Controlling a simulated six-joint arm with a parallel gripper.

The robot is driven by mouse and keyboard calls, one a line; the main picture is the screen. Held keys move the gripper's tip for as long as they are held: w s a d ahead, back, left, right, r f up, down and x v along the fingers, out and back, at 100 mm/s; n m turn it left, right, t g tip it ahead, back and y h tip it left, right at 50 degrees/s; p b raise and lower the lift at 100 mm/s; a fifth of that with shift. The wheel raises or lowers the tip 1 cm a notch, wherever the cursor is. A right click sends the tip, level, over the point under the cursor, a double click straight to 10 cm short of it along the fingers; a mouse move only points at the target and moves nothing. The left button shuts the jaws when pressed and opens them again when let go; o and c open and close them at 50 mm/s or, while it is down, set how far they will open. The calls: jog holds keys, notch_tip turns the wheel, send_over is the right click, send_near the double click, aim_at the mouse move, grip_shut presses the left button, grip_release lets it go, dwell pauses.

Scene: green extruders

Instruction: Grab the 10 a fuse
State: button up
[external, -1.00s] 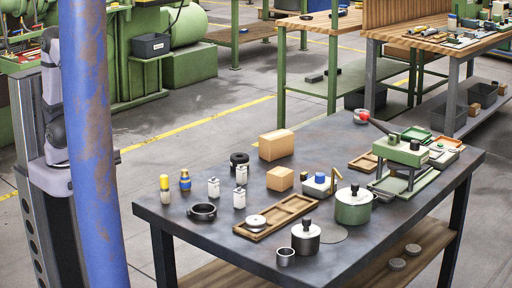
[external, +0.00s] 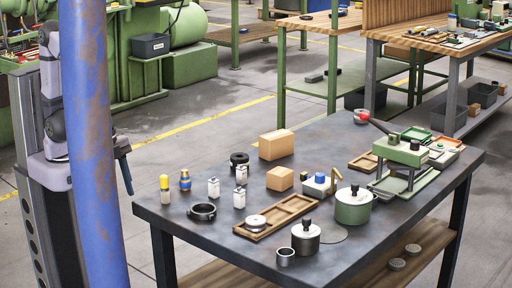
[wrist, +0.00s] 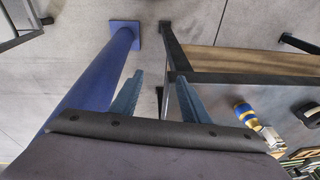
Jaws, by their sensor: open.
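In the external view a small yellow-topped cylinder (external: 164,188) and a blue-and-gold cylinder (external: 185,180) stand near the table's left edge. White blocks (external: 213,188) stand to their right. I cannot read any rating, so I cannot tell which is the 10 A fuse. My gripper (external: 128,188) shows partly from behind the blue post, left of the table and apart from everything on it. In the wrist view my gripper (wrist: 158,76) has its two blue-grey fingers spread, with nothing between them. A blue-and-gold cylinder (wrist: 245,115) shows right of the fingers.
A rusty blue post (external: 92,150) stands in front of my arm, hiding part of it.

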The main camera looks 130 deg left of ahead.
aim_at(236, 198)
jog(key=w+a+r+m+t+y+p, duration=0.1)
jog(key=w+a+r+m+t+p, duration=0.3)
jog(key=w+r, duration=0.5)
jog(key=w+a+f+m+g+y+b, duration=0.1)
jog(key=w+a+m, duration=0.1)
jog(key=w, duration=0.1)
jog(key=w+a+f+m+g+y+b, duration=0.1)
jog(key=w+a+f+m+b, duration=0.1)
jog(key=w, duration=0.1)
jog(key=w+a+f+m+g+y+b, duration=0.1)
jog(key=w+a+m, duration=0.1)
jog(key=w, duration=0.1)
jog(key=shift+f, duration=0.2)
jog(key=w+a+f+m+g+y+b, duration=0.1)
jog(key=w+y, duration=0.1)
jog(key=w+a+f+m+y+b, duration=0.1)
jog(key=w+m+y, duration=0.1)
jog(key=w, duration=0.1)
jog(key=w+a+f+m+g+y+b, duration=0.1)
jog(key=w+a+m+y, duration=0.1)
jog(key=w, duration=0.1)
jog(key=shift+w+a+g, duration=0.1)
jog(key=shift+w+g, duration=0.15)
jog(key=shift+g, duration=0.05)
jog(key=shift+w+f+m+g+y+b, duration=0.2)
jog(key=shift+w+m+g+y+b, duration=0.15)
jog(key=shift+w+m+y, duration=0.35)
jog(key=shift+w+y, duration=0.2)
jog(key=shift+y, duration=0.5)
